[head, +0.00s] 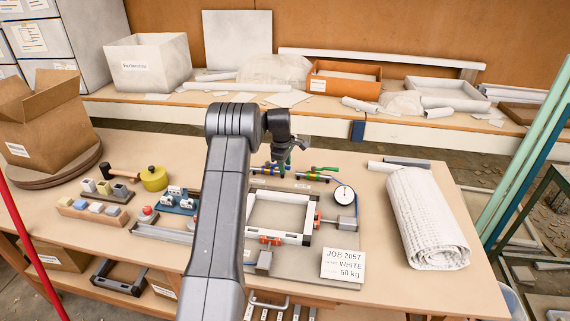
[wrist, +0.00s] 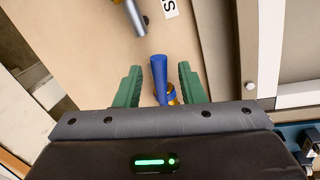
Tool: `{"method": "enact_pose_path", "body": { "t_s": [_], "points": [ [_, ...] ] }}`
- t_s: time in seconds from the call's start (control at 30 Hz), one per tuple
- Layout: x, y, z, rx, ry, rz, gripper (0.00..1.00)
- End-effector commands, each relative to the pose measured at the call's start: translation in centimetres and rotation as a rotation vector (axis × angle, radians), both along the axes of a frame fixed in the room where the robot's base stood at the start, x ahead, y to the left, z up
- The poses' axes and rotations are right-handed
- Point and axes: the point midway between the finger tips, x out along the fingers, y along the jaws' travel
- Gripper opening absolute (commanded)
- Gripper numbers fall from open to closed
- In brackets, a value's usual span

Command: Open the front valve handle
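A blue valve handle (wrist: 159,80) with a brass-coloured part at its lower end lies between the green fingers of my gripper (wrist: 160,72) in the wrist view. The fingers are apart, with a gap on each side of the handle. In the head view my gripper (head: 284,167) points down over the valves at the back of the bench. A second valve with a green handle (head: 325,169) lies just to its right. The blue handle's valve is partly hidden by my arm and gripper in the head view.
A white frame (head: 308,223) stands on the board in front of the valves, with a round dial gauge (head: 344,194) to its right. A rolled white cloth (head: 428,220) lies further right. A yellow pot (head: 154,178) and small blocks stand left of my arm.

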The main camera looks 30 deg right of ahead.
Motion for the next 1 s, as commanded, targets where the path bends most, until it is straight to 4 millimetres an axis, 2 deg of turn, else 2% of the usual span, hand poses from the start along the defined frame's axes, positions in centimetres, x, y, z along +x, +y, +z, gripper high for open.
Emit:
{"method": "enact_pose_path", "body": {
  "t_s": [0.2, 0.4, 0.67, 1.0],
  "points": [
    [0.0, 0.0, 0.0, -0.001, -0.001, 0.0, 0.36],
    [0.0, 0.0, 0.0, -0.001, -0.001, 0.0, 0.0],
    [0.1, -0.2, 0.0, -0.001, -0.001, 0.018, 0.0],
    [1.1, -1.5, 0.1, -0.002, -0.001, 0.231, 0.0]
  ]
}}
